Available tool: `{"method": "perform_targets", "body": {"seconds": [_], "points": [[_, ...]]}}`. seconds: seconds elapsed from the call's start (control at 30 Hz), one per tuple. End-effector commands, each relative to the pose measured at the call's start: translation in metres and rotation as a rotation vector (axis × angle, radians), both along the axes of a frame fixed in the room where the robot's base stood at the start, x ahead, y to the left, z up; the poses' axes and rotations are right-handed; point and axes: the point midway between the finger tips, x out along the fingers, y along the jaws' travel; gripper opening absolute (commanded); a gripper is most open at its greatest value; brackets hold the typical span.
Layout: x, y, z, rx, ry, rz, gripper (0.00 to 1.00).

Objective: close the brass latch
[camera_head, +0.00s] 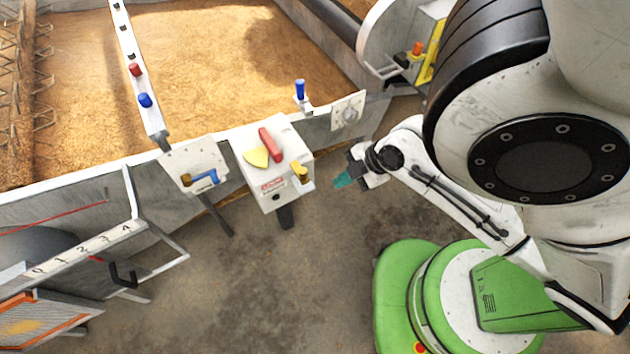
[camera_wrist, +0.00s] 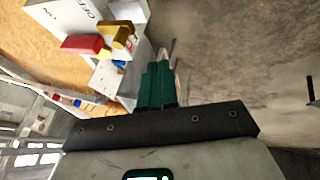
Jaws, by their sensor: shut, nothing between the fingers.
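The brass latch (camera_head: 299,171) is a small yellow-gold piece on the right side of a white box (camera_head: 272,192) at the edge of the grain bed. It also shows in the wrist view (camera_wrist: 117,33), at upper left beside a red handle. I cannot tell its exact position. My gripper (camera_head: 343,181) has teal fingers, shut and empty, to the right of the latch and apart from it. In the wrist view the teal fingers (camera_wrist: 158,84) point up the picture, to the right of the box.
A red handle (camera_head: 270,144) and a yellow sector (camera_head: 256,157) sit on the box. A blue handle (camera_head: 205,178) is on a panel to the left. A blue peg (camera_head: 300,90) stands on the rim behind. A numbered rail (camera_head: 85,246) is at lower left. The floor before the box is clear.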

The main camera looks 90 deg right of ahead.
Motion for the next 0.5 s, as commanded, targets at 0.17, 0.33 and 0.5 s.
{"method": "perform_targets", "body": {"seconds": [0.17,0.33,0.5], "points": [[-0.016,-0.013,0.002,-0.081,-0.043,0.03,0.0],[-0.009,-0.015,-0.007,-0.089,-0.05,0.036,0.0],[0.009,-0.017,-0.03,-0.088,-0.049,0.034,0.0]]}}
